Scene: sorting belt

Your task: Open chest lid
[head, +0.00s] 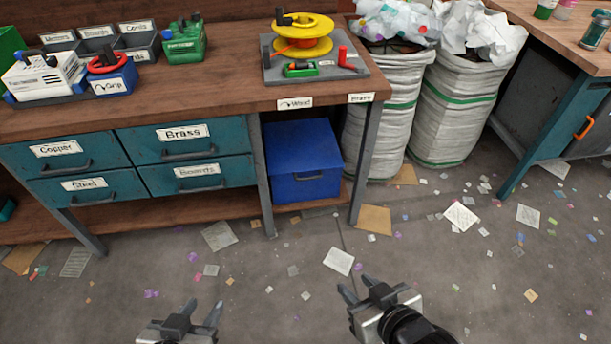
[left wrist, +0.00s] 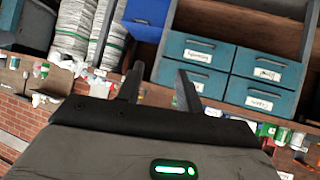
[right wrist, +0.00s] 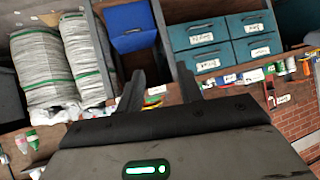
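The chest is a blue box (head: 303,160) with a flat lid and a dark front handle, on the low shelf under the right end of the workbench. Its lid looks shut. It also shows in the left wrist view (left wrist: 147,14) and in the right wrist view (right wrist: 131,24). My left gripper (head: 202,308) is open and empty, low in the head view, in front of the bench and left of the chest. My right gripper (head: 358,285) is open and empty, in front of the chest and slightly right. Both are well apart from the chest.
Bench legs (head: 366,165) stand on both sides of the chest. Teal drawers (head: 181,145) are to its left, white sacks (head: 385,120) to its right. The workbench top (head: 225,70) overhangs it. Paper scraps lie on the floor (head: 300,245), otherwise clear in front.

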